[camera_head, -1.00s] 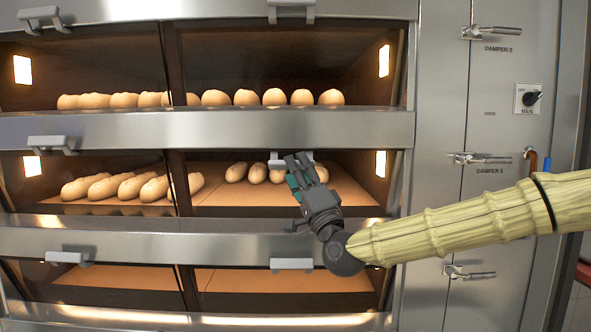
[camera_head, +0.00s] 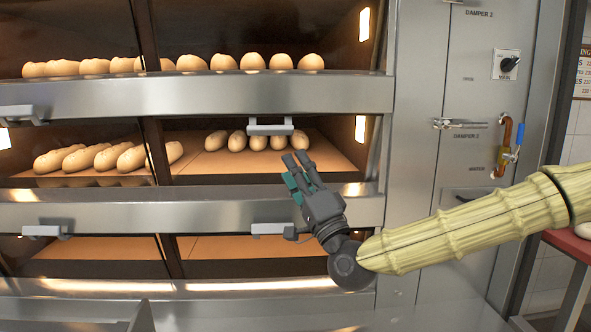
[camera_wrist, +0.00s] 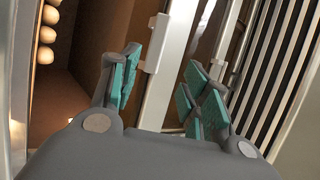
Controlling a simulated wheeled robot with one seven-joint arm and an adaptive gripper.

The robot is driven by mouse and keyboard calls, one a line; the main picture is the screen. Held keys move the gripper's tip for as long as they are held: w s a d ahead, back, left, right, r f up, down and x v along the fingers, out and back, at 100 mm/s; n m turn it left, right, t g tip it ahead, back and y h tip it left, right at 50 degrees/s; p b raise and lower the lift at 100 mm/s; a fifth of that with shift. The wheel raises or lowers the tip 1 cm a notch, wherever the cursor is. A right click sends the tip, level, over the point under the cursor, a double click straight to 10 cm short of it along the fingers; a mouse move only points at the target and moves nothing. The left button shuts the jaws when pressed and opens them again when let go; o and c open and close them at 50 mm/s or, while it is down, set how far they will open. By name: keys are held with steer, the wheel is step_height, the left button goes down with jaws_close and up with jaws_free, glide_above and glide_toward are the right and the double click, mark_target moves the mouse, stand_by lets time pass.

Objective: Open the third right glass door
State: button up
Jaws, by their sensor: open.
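The oven has glass doors in stacked rows, left and right. The lower right glass door (camera_head: 275,248), third row down in view, is shut, with a grey handle (camera_head: 272,229) along its top edge. The middle right glass door (camera_head: 215,162) is also shut, and its handle (camera_head: 270,126) is just above my fingers. My gripper (camera_head: 297,172) is open and empty, its teal-padded fingers pointing up in front of the middle right door. In the wrist view a pale handle (camera_wrist: 155,45) on a metal rail shows beyond my gripper (camera_wrist: 163,78), between the spread fingers; contact is not visible.
Bread loaves (camera_head: 240,62) lie inside the top and middle decks; the lower right deck looks empty. A steel side panel (camera_head: 415,150) with damper levers (camera_head: 460,124) and a blue-handled valve (camera_head: 519,140) stand right. A red-edged table (camera_head: 568,243) is at far right.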

mark_target(274, 133)
steer(key=shift+w+r, duration=0.1)
steer(key=shift+w+a+n+t+y+p, duration=0.1)
steer(key=shift+w+a+n+y+p, duration=0.35)
steer(key=shift+p, duration=1.45)
steer(key=shift+w+d+n+t+y+p, duration=0.15)
steer(key=shift+w+p, duration=0.45)
steer(key=shift+p, duration=1.3)
steer(key=shift+w+a+n+t+y+p, duration=0.1)
steer(key=shift+w+a+n+y+p, duration=0.3)
steer(key=shift+p, duration=1.5)
steer(key=p+x, duration=0.1)
steer(key=x, duration=0.9)
steer(key=shift+w, duration=0.35)
steer(key=shift+r+m, duration=0.1)
steer(key=shift+m, duration=0.2)
jaws_close()
